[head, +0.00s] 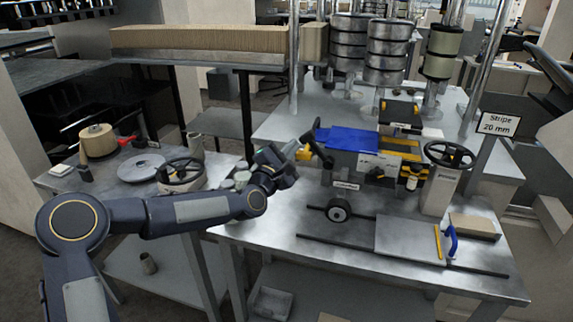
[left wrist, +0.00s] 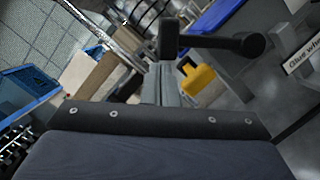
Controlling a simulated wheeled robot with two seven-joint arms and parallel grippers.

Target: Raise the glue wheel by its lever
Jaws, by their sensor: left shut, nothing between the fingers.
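The machine with the blue top (head: 345,138) stands on the metal table and carries a small "Glue wheel" label (head: 346,185); the label also shows in the left wrist view (left wrist: 304,54). A black lever (head: 320,152) sticks out at the machine's left side. In the left wrist view the lever (left wrist: 212,42) runs sideways, its thick black grip just beyond my fingertips. My left gripper (head: 293,149) is shut and empty, close to the lever's end; its fingers show in the left wrist view (left wrist: 160,85). I cannot tell whether they touch the lever. My right gripper is out of view.
A yellow block (head: 303,154) sits close beside my left gripper. A handwheel (head: 450,154) stands right of the machine, and a dark roller (head: 338,211) lies in front. A side table at left holds another handwheel (head: 181,170) and a paper reel (head: 97,141).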

